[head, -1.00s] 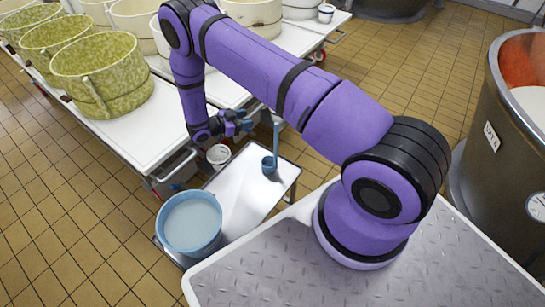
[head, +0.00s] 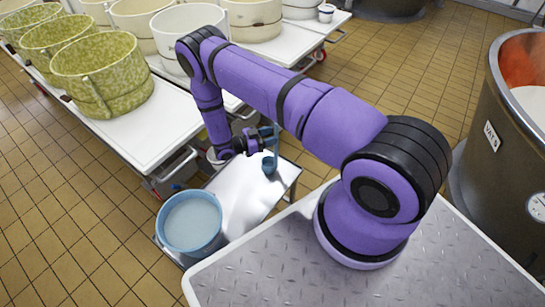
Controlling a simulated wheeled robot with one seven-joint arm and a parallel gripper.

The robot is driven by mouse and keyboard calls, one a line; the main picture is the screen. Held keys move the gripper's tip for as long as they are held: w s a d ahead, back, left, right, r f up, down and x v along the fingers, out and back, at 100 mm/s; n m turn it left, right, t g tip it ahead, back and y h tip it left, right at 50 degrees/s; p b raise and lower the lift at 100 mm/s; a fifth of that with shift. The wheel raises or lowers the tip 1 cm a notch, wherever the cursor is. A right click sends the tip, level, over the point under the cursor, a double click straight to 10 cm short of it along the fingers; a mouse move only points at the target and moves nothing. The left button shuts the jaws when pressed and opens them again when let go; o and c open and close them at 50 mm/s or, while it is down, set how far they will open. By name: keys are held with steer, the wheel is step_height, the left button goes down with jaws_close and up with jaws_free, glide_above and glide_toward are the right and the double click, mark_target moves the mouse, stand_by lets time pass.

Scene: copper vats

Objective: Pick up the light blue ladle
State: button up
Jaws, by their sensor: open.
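The light blue ladle (head: 269,165) stands upright on a small metal cart top (head: 238,205), its cup down and its handle rising. My gripper (head: 263,140) is at the upper part of the handle, with its fingers pointing right. The jaws are open. The handle appears between or just beside the fingers; I cannot tell which, nor whether they touch. The purple arm reaches over from the right and hides part of the area behind.
A blue bucket of pale liquid (head: 190,222) stands at the cart's near left end. White tables with green moulds (head: 103,75) and cream moulds lie behind. A large vat (head: 510,140) stands at right.

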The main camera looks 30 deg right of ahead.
steer(key=x, duration=0.4)
steer(key=shift+d+r, duration=0.1)
steer(key=shift+d, duration=0.25)
jaws_close()
